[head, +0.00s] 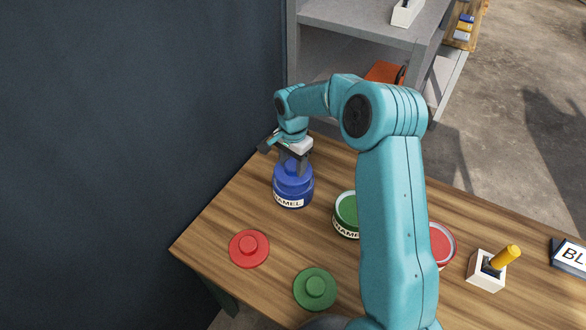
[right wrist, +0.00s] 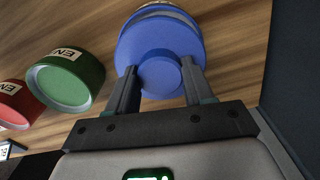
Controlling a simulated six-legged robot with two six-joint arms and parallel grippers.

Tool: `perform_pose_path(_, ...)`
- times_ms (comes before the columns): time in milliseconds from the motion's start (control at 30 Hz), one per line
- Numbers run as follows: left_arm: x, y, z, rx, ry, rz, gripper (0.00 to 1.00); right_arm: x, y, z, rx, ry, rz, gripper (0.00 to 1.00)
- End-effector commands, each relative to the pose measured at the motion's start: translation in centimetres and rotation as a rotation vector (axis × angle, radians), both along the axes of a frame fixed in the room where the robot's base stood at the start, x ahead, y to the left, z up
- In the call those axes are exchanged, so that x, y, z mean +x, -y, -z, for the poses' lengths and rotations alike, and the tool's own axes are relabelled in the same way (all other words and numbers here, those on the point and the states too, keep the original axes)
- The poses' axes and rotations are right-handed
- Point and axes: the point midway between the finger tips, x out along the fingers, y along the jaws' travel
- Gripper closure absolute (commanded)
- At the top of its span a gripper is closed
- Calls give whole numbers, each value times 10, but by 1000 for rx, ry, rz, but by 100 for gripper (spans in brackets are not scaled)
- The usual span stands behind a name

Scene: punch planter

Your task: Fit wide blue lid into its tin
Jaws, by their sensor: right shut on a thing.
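The wide blue lid (head: 293,183) is at the mouth of the blue tin (head: 292,200), which has a white label and stands upright near the table's left edge. I cannot tell whether the lid is seated or just above the rim. My right gripper (head: 294,160) points down and is shut on the lid's round knob. In the right wrist view, the fingers (right wrist: 162,85) hold the knob from both sides and the lid (right wrist: 160,38) fills the view beyond it. The tin's rim (right wrist: 165,5) peeks out past the lid's far edge. My left gripper is not in view.
A green tin (head: 347,214) stands right of the blue tin, and a red tin (head: 440,243) is partly behind my arm. A red lid (head: 249,248) and a green lid (head: 315,289) lie nearer. A white holder (head: 486,272) carries a yellow-handled tool (head: 506,257). A dark wall rises left.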

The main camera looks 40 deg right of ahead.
Motion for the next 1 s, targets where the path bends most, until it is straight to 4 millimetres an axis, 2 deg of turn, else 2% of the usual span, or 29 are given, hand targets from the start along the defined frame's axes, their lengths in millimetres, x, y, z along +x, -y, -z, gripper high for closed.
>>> perform_pose_path(100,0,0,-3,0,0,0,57,0,1,21,1,-5,0,83)
perform_pose_path(200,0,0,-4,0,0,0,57,1,1,31,0,-3,0,83)
perform_pose_path(600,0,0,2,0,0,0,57,1,1,37,0,-1,0,83)
perform_pose_path(633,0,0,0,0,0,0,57,1,1,35,0,-2,0,39)
perform_pose_path(700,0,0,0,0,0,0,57,1,1,35,0,-2,0,23)
perform_pose_path(1000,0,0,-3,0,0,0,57,1,1,32,0,-2,0,23)
